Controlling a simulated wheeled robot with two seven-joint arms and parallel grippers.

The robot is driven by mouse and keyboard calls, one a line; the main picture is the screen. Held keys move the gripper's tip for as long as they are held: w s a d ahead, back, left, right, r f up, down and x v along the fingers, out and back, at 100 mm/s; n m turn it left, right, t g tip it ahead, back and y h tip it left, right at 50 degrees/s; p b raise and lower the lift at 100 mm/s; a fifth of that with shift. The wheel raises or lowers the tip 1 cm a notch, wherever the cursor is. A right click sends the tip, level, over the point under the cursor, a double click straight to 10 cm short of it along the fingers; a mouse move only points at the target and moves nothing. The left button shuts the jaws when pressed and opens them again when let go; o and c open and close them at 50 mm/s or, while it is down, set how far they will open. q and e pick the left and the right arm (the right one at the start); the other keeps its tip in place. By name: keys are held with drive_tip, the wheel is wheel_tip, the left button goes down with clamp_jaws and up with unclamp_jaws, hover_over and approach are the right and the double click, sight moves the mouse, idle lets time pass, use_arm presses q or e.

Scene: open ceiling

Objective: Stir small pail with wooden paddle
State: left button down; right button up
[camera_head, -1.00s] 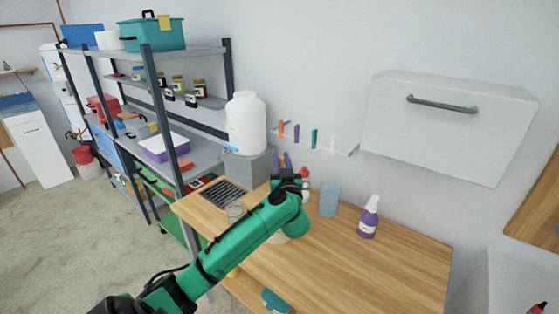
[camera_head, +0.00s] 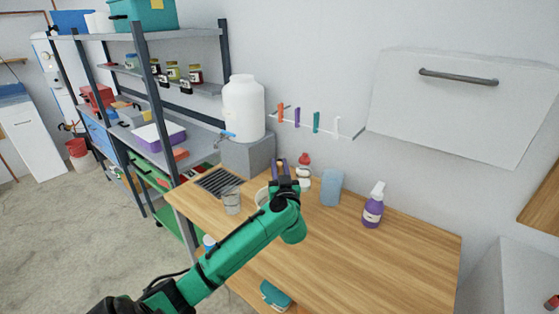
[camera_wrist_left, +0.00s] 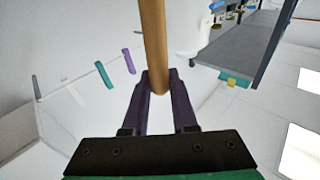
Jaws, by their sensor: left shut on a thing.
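My left gripper (camera_head: 279,170) is above the wooden bench, its dark fingers pointing away from me. In the left wrist view, the gripper (camera_wrist_left: 159,82) is shut on the round wooden shaft of the paddle (camera_wrist_left: 154,38), which runs out past the top of the picture. The paddle's far end is out of that view, and in the head view the paddle is mostly hidden by my arm. A pale round rim, which looks like the small pail (camera_head: 261,197), shows just left of my green wrist. The rest of it is hidden behind the arm. My right gripper is not in view.
A white tank (camera_head: 244,108) stands on a grey block behind. The bench's right part is clear.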

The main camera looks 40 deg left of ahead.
use_arm(q)
drive_tip(key=shift+d+f, duration=0.1)
drive_tip(key=shift+f, duration=0.85)
drive_tip(key=shift+f+b, duration=0.8)
drive_tip(key=shift+f, duration=1.25)
